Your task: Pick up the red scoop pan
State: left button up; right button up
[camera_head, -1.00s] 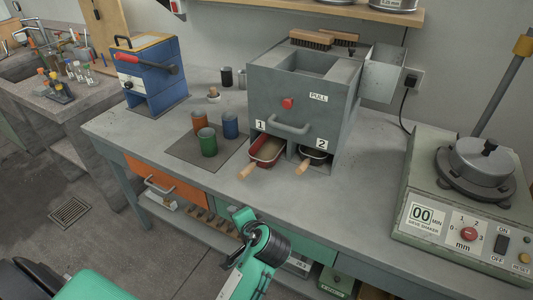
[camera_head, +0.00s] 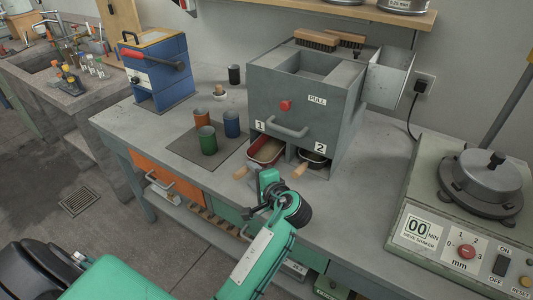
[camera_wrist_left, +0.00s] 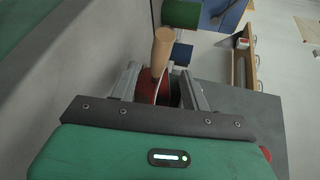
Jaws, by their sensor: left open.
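The red scoop pan (camera_head: 266,150) sits in the slot marked 1 at the bottom of the grey box, its wooden handle (camera_head: 241,172) sticking out toward the front left. My left gripper (camera_head: 262,186) is just in front of it, near the handle, and partly hides the pan. In the left wrist view the wooden handle (camera_wrist_left: 162,52) and a bit of red pan (camera_wrist_left: 148,86) show between the two open fingers of my left gripper (camera_wrist_left: 158,84). I cannot tell whether the fingers touch it. My right gripper is not in view.
A dark pan (camera_head: 312,157) with a wooden handle sits in slot 2, close on the right. Orange, green (camera_head: 208,141) and blue cups stand on a dark mat to the left. The grey box (camera_head: 300,95) rises behind. A sieve shaker (camera_head: 460,230) stands at the right.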

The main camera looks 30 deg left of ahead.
aim_at(246, 172)
pick_arm(q)
jog(key=shift+w+a+f, duration=0.1)
jog(key=shift+w+a, duration=0.15)
jog(key=shift+a, duration=0.1)
jog(key=shift+w+a+f, duration=0.15)
jog(key=shift+a+f, duration=0.05)
jog(key=shift+a, duration=0.65)
jog(key=x, duration=0.4)
jog(key=shift+a+f+p, duration=0.1)
jog(key=shift+f+p, duration=0.05)
jog(key=shift+p, duration=0.25)
grip_shut()
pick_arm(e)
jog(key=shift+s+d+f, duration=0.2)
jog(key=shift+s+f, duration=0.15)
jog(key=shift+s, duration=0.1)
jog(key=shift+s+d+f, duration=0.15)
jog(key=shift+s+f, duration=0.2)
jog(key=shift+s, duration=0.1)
